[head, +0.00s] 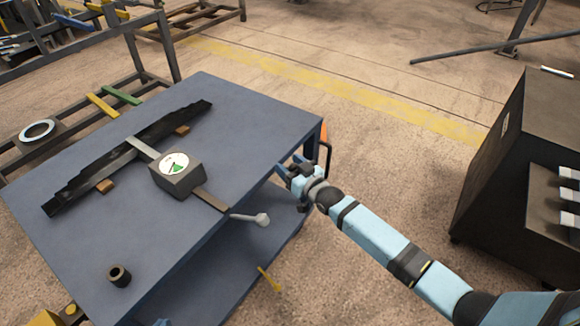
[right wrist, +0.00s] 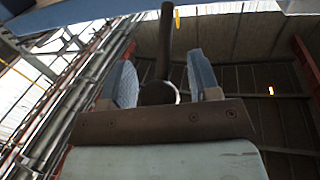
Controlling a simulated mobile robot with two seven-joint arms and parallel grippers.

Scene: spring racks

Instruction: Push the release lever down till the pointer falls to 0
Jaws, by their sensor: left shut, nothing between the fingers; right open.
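The spring rack's grey block (head: 178,182) stands on the blue table with a round white dial (head: 174,163) on top. The dial has a green wedge; the pointer's reading is too small to tell. The pale release lever (head: 262,219) with a ball end sticks out past the table's front edge. My right gripper (head: 288,170) is open at the table's right edge, up and right of the lever in the head view. In the right wrist view, a dark round knob (right wrist: 158,92) on a rod appears between the fingers; I cannot tell contact. My left gripper (head: 162,322) barely shows at the bottom edge.
A long black bar (head: 85,182) lies across the blue table (head: 235,120). A small dark ring (head: 119,276) sits near its front left. A lower shelf (head: 250,250) is under the table. A dark cabinet (head: 510,160) stands right, with floor between.

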